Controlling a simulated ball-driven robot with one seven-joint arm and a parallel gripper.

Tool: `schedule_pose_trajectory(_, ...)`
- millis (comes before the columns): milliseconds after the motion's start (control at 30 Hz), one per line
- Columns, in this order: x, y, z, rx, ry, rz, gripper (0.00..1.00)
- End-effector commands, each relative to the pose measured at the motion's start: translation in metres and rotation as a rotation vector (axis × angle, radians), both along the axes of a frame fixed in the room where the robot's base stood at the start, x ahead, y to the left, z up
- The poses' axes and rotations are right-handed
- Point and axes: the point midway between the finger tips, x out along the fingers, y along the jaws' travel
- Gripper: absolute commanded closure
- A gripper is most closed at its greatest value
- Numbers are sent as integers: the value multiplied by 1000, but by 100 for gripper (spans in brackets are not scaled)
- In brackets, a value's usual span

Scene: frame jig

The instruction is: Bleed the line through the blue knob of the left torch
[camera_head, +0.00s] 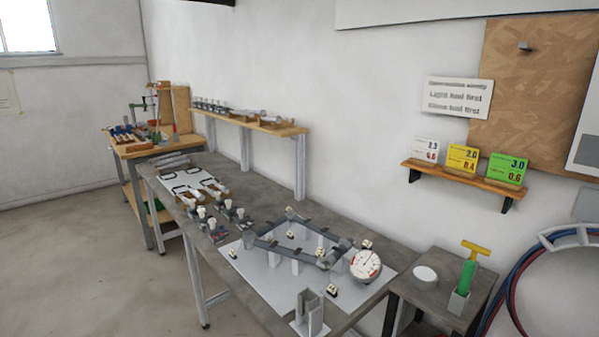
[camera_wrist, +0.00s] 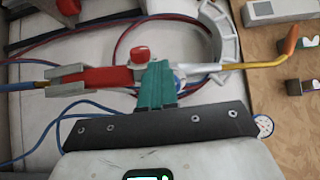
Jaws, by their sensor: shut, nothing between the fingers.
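In the wrist view a torch lies crosswise, with a red body (camera_wrist: 95,78), a red knob (camera_wrist: 140,53) and a yellow tip tube (camera_wrist: 255,66). A small blue and white piece (camera_wrist: 180,79) shows just right of my fingers, mostly hidden; it may be the blue knob. My gripper (camera_wrist: 158,70) has teal fingers, shut together with nothing between them. Its fingertips overlap the torch's middle in the picture, below and right of the red knob; I cannot tell if they touch. Which torch this is cannot be told. The head view shows no torch and no gripper.
Blue and red hoses (camera_wrist: 120,45) loop around a curved grey hanger (camera_wrist: 225,35). In the head view, a cluttered workbench (camera_head: 185,215) runs along the wall.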

Motion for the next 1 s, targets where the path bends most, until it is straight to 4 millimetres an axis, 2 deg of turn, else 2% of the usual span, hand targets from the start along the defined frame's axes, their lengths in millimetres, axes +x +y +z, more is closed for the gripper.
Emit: schedule_pose_trajectory(1000, 1, 0, 10, -1, 0, 1, 100)
